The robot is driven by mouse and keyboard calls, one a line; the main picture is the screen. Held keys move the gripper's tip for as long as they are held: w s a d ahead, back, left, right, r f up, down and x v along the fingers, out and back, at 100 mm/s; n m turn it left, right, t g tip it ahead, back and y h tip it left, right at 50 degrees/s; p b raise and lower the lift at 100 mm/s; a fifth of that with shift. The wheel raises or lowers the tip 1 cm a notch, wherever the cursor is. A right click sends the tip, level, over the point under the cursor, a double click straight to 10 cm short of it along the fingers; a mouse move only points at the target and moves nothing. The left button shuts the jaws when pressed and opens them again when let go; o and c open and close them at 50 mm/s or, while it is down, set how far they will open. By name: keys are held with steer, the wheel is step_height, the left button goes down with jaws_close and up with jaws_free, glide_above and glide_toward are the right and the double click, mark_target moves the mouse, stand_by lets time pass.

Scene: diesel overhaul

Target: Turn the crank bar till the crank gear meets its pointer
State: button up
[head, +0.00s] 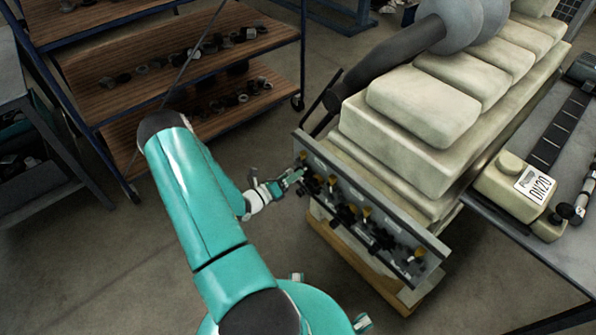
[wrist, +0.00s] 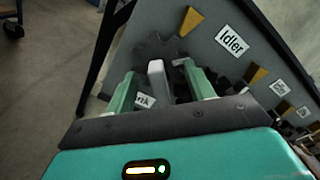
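In the wrist view the two green fingers of my gripper (wrist: 158,88) stand apart. A light grey upright bar (wrist: 156,75), apparently the crank bar, is between them, with visible gaps on both sides. A dark toothed gear (wrist: 152,46) lies behind the bar, partly hidden by the bar and fingers. A yellow pointer (wrist: 190,21) is at the gear's upper right; whether a tooth or mark meets it I cannot tell. A label (wrist: 142,101) ending in "nk" is partly covered by my gripper. In the head view my gripper (head: 292,178) is at the panel's left end.
The grey panel (head: 390,216) carries several more gears and yellow pointers to the right. An "Idler" label (wrist: 232,39) is close to my gripper. The pale engine block (head: 400,150) rises behind the panel. A shelf rack (head: 180,70) stands at left; floor in front is clear.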

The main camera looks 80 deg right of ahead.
jaws_close()
steer(key=shift+n, duration=1.5)
steer(key=shift+w+n, duration=0.1)
steer(key=shift+n, duration=1.4)
steer(key=shift+n, duration=1.1)
steer(key=c, duration=0.6)
jaws_free()
steer(key=shift+n, duration=0.3)
steer(key=o, duration=0.8)
steer(key=shift+c, duration=0.2)
